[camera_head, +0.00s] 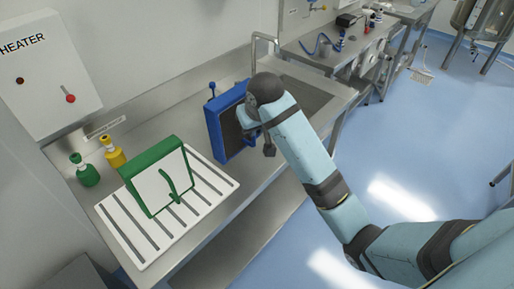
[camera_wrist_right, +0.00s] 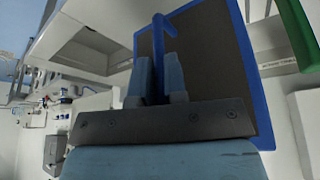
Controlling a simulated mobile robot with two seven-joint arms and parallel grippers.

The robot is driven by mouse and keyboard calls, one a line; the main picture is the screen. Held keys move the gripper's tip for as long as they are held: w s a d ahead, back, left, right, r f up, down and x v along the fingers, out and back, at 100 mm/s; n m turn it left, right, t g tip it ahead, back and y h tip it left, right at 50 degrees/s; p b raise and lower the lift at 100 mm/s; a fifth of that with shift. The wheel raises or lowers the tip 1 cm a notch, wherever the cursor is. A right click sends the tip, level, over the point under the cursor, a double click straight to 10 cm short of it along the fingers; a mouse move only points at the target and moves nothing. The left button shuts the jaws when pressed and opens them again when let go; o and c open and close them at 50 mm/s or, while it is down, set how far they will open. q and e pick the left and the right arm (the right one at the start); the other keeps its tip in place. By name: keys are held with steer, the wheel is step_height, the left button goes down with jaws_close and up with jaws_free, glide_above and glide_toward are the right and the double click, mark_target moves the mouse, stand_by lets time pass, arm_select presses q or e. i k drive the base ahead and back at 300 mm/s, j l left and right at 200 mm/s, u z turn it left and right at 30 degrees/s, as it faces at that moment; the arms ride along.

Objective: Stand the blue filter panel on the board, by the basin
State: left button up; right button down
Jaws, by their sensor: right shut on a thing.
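The blue filter panel (camera_head: 214,130) is upright over the steel counter, between the white slotted board and the basin (camera_head: 304,98). My right gripper (camera_head: 254,136) is at its face. In the right wrist view the gripper (camera_wrist_right: 157,82) is shut on the panel's blue handle, with the grey face of the panel (camera_wrist_right: 208,62) behind the fingers. Whether the panel's lower edge touches the counter is not clear. The white slotted board (camera_head: 222,182) lies on the counter with a green-framed panel (camera_head: 157,184) standing on it. My left gripper is not in view.
Green (camera_head: 87,174) and yellow (camera_head: 113,154) bottles stand behind the board by the wall. A heater box (camera_head: 45,75) hangs at the left. A tap (camera_head: 264,40) rises behind the basin. The board's slots right of the green panel are free.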

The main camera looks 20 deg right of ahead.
mark_target(264, 139)
steer(key=k+l+u, duration=0.2)
steer(key=l, duration=0.2)
steer(key=l+u, duration=0.2)
steer(key=l, duration=0.25)
steer(key=l+u, duration=0.4)
steer(key=l, duration=0.45)
steer(key=i+l+u, duration=0.2)
steer(key=l, duration=0.15)
steer(key=l+u, duration=0.2)
steer(key=l, duration=0.15)
